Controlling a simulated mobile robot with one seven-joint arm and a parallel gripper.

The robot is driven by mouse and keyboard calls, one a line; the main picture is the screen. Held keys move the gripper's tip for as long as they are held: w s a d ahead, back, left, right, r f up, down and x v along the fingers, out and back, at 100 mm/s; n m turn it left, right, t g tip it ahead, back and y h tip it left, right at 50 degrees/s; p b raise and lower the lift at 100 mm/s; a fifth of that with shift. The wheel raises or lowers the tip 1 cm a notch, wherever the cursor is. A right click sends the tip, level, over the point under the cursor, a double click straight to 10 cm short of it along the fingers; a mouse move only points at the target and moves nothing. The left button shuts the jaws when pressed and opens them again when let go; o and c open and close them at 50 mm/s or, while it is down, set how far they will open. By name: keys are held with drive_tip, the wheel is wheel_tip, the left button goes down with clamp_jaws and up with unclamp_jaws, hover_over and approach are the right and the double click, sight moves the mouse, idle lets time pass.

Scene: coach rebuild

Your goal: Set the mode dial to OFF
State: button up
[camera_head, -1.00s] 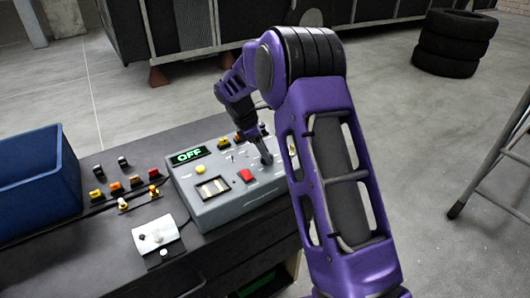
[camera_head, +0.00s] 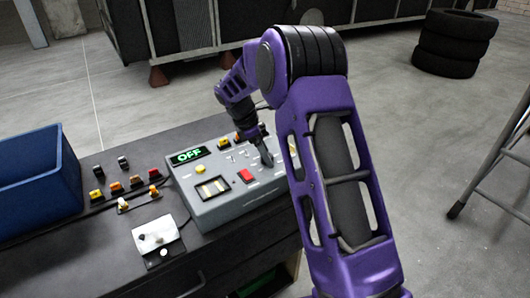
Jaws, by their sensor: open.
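A grey control box (camera_head: 245,202) stands on the dark bench top. Its small display (camera_head: 189,156) reads OFF in green. A yellow button (camera_head: 200,169), a red button (camera_head: 246,176), a windowed panel (camera_head: 212,187) and small switches show on its top face. My purple arm reaches over the box from the right. My gripper (camera_head: 266,160) points down at the right part of the top face, close to it. It is open, though its fingers are small and dark here. The mode dial cannot be made out; it may be hidden at or behind my gripper.
A blue bin (camera_head: 35,185) stands at the bench's left. Several coloured buttons (camera_head: 135,181) and a white switch plate (camera_head: 158,238) lie between it and the box. Stacked tyres (camera_head: 452,45) and a ladder (camera_head: 490,160) stand on the floor to the right.

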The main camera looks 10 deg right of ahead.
drive_tip(key=shift+r, duration=0.1)
drive_tip(key=v, duration=1.7)
drive_tip(key=shift+r, duration=0.15)
